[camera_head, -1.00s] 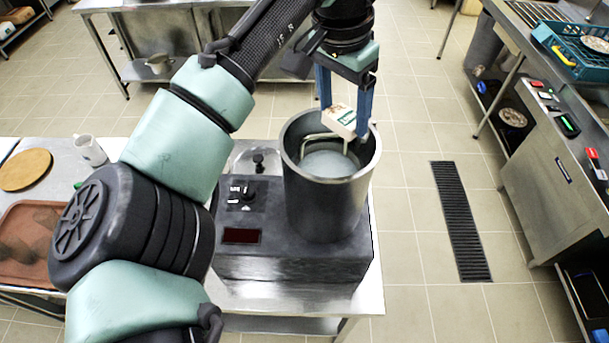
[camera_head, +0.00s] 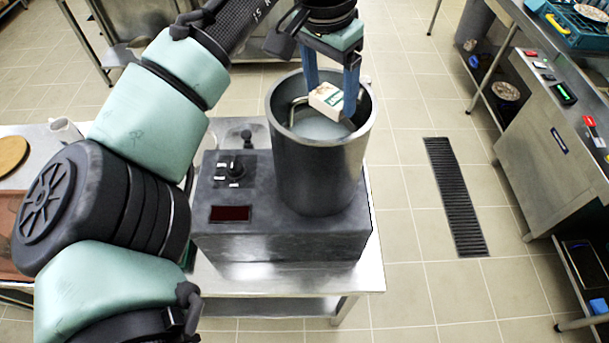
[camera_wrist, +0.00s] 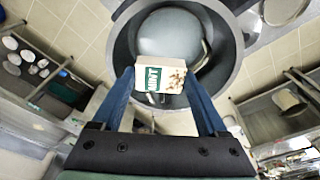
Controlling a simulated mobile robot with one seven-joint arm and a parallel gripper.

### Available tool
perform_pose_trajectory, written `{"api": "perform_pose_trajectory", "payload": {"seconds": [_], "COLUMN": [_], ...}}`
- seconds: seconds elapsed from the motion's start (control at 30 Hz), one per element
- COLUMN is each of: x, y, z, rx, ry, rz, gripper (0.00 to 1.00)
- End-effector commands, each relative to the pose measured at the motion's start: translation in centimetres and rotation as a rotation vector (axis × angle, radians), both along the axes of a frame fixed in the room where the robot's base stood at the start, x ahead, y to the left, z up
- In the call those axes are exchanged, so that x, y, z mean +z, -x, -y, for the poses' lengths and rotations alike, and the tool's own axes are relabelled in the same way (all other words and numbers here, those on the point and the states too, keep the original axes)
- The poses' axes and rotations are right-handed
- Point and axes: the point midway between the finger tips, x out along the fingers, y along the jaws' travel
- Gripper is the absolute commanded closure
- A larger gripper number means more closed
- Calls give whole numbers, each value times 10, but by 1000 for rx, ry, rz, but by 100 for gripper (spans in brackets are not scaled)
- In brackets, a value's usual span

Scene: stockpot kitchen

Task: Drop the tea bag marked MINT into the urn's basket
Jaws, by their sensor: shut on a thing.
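My gripper (camera_head: 331,98) is shut on a small white and green tea bag packet (camera_head: 326,99), held tilted between its blue fingers. The wrist view shows the packet (camera_wrist: 163,78) with MINT readable on its green band. The urn (camera_head: 318,175) is a grey metal cylinder, open at the top, on a dark base. The packet is over or just inside the urn's mouth; its exact height is unclear. Inside the urn are a round pale grey surface (camera_head: 318,126) and a bent metal bar (camera_head: 296,108). I cannot tell which part is the basket.
The urn's base (camera_head: 280,238), with a knob and dark red display, stands on a steel table (camera_head: 300,282). A white mug (camera_head: 64,130) and a round wooden board (camera_head: 11,154) are at the left. A counter (camera_head: 555,145) with a blue crate (camera_head: 585,22) stands right, across open floor.

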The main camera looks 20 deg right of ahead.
Motion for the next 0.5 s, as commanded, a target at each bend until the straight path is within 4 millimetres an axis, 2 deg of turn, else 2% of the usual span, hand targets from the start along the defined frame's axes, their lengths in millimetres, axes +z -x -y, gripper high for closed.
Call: {"api": "perform_pose_trajectory", "payload": {"seconds": [0.1, 0.13, 0.23, 0.27, 0.5], "x": [1, 1, 1, 1, 2], "y": [0, 0, 0, 0, 0], "z": [0, 0, 0, 0, 0], "rx": [0, 0, 0, 0, 0], "ry": [0, 0, 0, 0, 0], "rz": [0, 0, 0, 0, 0], "gripper": [76, 20, 2, 0, 0]}}
